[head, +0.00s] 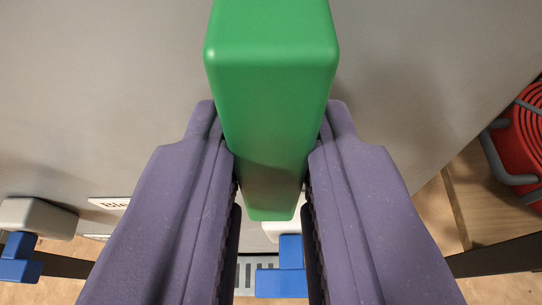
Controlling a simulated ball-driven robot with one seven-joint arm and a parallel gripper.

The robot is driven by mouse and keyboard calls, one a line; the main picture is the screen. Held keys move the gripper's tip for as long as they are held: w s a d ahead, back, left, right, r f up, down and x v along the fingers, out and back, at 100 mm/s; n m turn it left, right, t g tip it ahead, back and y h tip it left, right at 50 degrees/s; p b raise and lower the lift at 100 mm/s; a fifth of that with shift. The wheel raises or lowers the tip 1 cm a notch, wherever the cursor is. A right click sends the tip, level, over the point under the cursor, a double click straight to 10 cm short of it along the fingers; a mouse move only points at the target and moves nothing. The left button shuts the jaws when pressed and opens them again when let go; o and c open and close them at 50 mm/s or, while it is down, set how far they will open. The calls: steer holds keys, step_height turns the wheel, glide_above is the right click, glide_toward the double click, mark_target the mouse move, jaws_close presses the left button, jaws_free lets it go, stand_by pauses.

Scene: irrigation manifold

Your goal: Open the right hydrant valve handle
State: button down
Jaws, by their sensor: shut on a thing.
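A long green block-shaped handle (270,50) fills the top middle of the head view, in front of a grey panel. My gripper (271,130) is shut on this green handle, with one purple finger against each side of it. The handle runs from the top edge down between the fingers. What it is mounted on is hidden or out of view, so I cannot tell whether it is turned. The frame does not show whether it is the right hydrant valve handle.
The grey panel (110,90) spans the background. Blue fittings show at the bottom left (20,258) and bottom middle (285,272). A partly hidden white label (110,203) is at lower left. A red coiled item with grey bars (527,135) stands at the right edge, beside wood.

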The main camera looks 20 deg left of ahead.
steer(key=shift+n+h, duration=0.4)
steer(key=shift+n, duration=0.2)
stand_by(0.3)
steer(key=c, duration=1)
jaws_free()
steer(key=shift+s, duration=0.1)
steer(key=p+v, duration=0.3)
steer(key=v, duration=0.4)
steer(key=shift+s, duration=0.3)
